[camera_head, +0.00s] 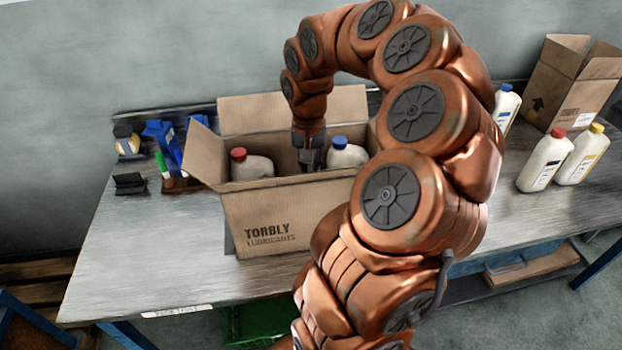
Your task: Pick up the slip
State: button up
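I cannot make out a slip in the head view. My gripper (309,165) points down into the open cardboard box (290,222) marked TORBLY LUBRICANTS. It sits between a red-capped bottle (252,168) and a blue-capped bottle (346,156), both standing in the box. The fingertips are small and dark and partly lost inside the box, so I cannot tell whether they are open or shut, or hold anything. The box's floor is hidden by its front wall.
Loose bottles (546,161) stand at the table's right, near another open carton (568,84). A blue holder (163,140), markers and small black items stand at left. The table's (130,245) front left is bare; a pale label (176,310) lies along its front edge.

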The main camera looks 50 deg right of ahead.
grip_shut()
jog(key=shift+w+d+r+b, duration=0.1)
jog(key=shift+r+b, duration=0.2)
jog(key=shift+r, duration=0.3)
notch_tip(320, 180, up, 17)
jog(key=b, duration=0.3)
dwell(0.4)
